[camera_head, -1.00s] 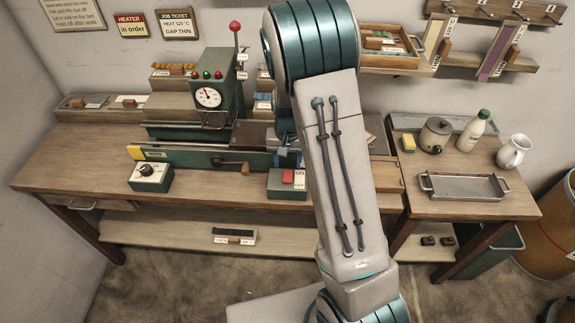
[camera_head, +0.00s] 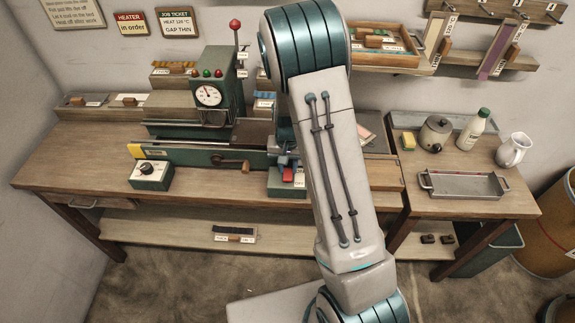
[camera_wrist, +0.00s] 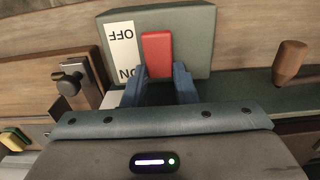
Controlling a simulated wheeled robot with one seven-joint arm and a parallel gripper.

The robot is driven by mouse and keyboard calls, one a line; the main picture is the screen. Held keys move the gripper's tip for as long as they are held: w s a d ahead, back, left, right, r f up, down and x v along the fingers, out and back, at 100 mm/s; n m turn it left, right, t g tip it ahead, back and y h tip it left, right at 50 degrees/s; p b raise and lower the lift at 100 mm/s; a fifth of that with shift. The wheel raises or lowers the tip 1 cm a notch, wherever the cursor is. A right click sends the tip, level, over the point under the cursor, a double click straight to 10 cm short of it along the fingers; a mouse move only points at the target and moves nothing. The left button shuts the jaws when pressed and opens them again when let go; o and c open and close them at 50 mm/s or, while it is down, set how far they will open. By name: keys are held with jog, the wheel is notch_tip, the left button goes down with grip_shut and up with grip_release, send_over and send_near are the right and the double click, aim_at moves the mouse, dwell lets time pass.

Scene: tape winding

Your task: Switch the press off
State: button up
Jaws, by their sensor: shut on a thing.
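The press (camera_head: 208,95) stands on the bench, with a gauge, small coloured lamps and a red-knobbed lever. Its switch box (camera_head: 272,183) sits at the bench's front edge, with a red switch (camera_head: 288,174) and a white ON/OFF label. In the wrist view the red switch (camera_wrist: 157,52) stands beside the label (camera_wrist: 122,50), whose letters appear upside down. My gripper (camera_wrist: 160,80) is shut on the red switch at its ON-label end; the fingers hide that end. In the head view my arm hides part of the gripper and press.
A side table at right holds a metal tray (camera_head: 463,193), kettle, bottle and jug.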

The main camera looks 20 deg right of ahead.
jog(key=t+b, duration=0.1)
jog(key=b, duration=0.2)
jog(key=shift+s+a+f+t+h, duration=0.1)
jog(key=shift+s+a+t+h, duration=0.05)
jog(key=shift+s+t+h, duration=0.2)
jog(key=shift+s+r+t+h+b, duration=0.1)
jog(key=shift+r+t+h+b, duration=0.15)
jog(key=shift+t, duration=0.3)
jog(key=shift+s+r+t+b, duration=0.1)
jog(key=shift+t+b, duration=0.2)
jog(key=shift+t, duration=0.2)
jog(key=shift+w, duration=0.1)
jog(key=o, duration=1)
jog(key=p+v, duration=0.2)
jog(key=v, duration=1.2)
